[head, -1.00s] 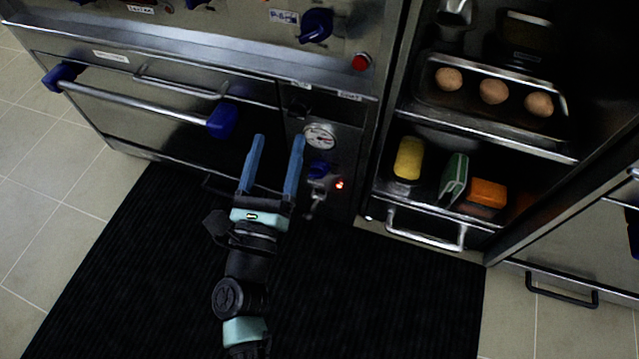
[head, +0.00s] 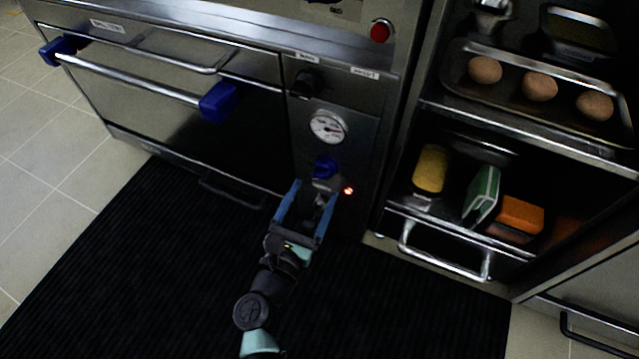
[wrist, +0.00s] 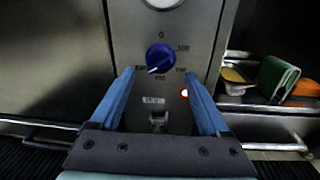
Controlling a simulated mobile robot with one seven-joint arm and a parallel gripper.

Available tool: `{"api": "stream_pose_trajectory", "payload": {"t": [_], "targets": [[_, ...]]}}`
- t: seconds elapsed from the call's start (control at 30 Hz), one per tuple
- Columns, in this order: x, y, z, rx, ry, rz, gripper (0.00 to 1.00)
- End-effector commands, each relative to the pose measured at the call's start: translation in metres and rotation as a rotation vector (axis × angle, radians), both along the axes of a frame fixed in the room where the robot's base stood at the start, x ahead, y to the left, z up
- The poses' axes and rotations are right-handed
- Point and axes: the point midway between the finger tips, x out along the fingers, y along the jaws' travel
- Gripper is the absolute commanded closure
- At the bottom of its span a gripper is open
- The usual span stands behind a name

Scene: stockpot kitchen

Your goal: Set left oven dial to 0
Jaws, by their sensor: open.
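The blue oven dial (head: 324,167) sits on the metal control panel below a round gauge. In the wrist view the dial (wrist: 160,56) has a white pointer mark aimed down and slightly left. The 0 is printed above the dial, with other labels at its left, right and below. My gripper (head: 314,192) is open and empty, just below the dial in the head view. In the wrist view its blue fingers (wrist: 159,75) spread to either side below the dial, and I see no contact with it.
The white gauge (head: 328,126) and a black knob (head: 306,84) are above the dial. A lit red lamp (head: 348,190) is at its lower right. The oven door handle (head: 130,78) juts out at the left. Black mat (head: 130,260) covers the floor.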

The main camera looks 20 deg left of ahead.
Motion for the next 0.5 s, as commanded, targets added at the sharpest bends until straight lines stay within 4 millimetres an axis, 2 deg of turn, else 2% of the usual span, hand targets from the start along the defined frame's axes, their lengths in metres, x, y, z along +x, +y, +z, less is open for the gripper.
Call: {"api": "stream_pose_trajectory", "payload": {"t": [0.1, 0.2, 0.5], "targets": [[0.021, 0.001, -0.002, 0.001, -0.002, -0.001, 0.21], [0.033, 0.001, -0.002, 0.0, -0.001, -0.001, 0.21], [0.043, 0.001, 0.0, 0.0, 0.001, -0.001, 0.21]]}}
